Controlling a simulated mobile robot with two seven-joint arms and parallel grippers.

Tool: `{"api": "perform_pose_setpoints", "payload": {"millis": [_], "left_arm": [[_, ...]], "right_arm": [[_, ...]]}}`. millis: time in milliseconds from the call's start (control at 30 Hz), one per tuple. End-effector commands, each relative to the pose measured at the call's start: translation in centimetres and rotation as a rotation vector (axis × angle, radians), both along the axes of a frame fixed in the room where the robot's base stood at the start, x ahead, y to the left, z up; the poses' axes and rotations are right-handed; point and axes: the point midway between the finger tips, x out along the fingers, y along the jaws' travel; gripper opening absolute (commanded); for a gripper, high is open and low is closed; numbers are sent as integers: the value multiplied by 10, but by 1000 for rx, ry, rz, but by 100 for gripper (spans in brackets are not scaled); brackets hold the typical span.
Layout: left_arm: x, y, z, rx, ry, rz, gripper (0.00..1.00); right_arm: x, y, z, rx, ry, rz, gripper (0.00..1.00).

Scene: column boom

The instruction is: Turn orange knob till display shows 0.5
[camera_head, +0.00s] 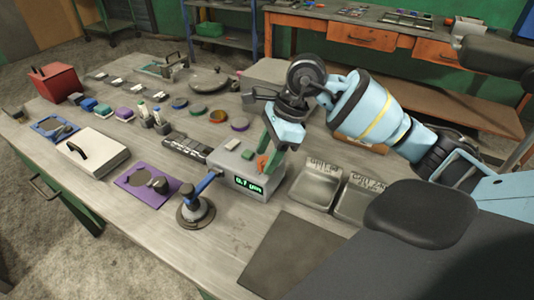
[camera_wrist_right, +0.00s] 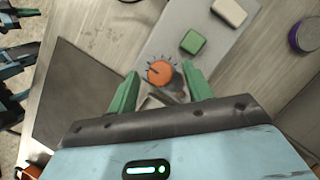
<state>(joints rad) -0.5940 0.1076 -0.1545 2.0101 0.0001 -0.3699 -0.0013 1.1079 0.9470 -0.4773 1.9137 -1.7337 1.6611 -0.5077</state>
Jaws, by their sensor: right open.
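The orange knob (camera_head: 262,163) sits on a grey box (camera_head: 272,186) on the workbench. In the right wrist view the knob (camera_wrist_right: 160,72) has tick marks around it. The box's green-lit display (camera_head: 248,185) appears to read 0.1, with small unit letters. My right gripper (camera_head: 271,147) points down over the box, its green fingers beside the knob. In the right wrist view the gripper (camera_wrist_right: 162,82) is open, one finger on each side of the knob, with gaps showing. Contact with the knob is not visible.
The box also carries a green button (camera_wrist_right: 193,41) and a pale button (camera_wrist_right: 230,11). A blue-handled device (camera_head: 195,209) stands close left of the box. Grey trays (camera_head: 316,187) lie to its right. A dark mat (camera_head: 290,255) lies in front.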

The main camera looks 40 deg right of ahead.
Motion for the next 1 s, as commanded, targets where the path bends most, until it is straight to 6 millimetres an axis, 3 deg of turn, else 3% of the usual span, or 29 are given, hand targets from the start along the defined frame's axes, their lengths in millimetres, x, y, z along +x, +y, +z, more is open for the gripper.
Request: {"api": "perform_pose_setpoints", "payload": {"millis": [333, 700, 1000], "left_arm": [[0, 0, 0, 0, -1, 0, 0], [1, 0, 0, -1, -3, 0, 0], [0, 0, -2, -1, 2, 0, 0]], "right_arm": [[1, 2, -5, 0, 1, 0, 50], [1, 2, -5, 0, 1, 0, 5], [1, 1, -5, -1, 1, 42, 5]]}}
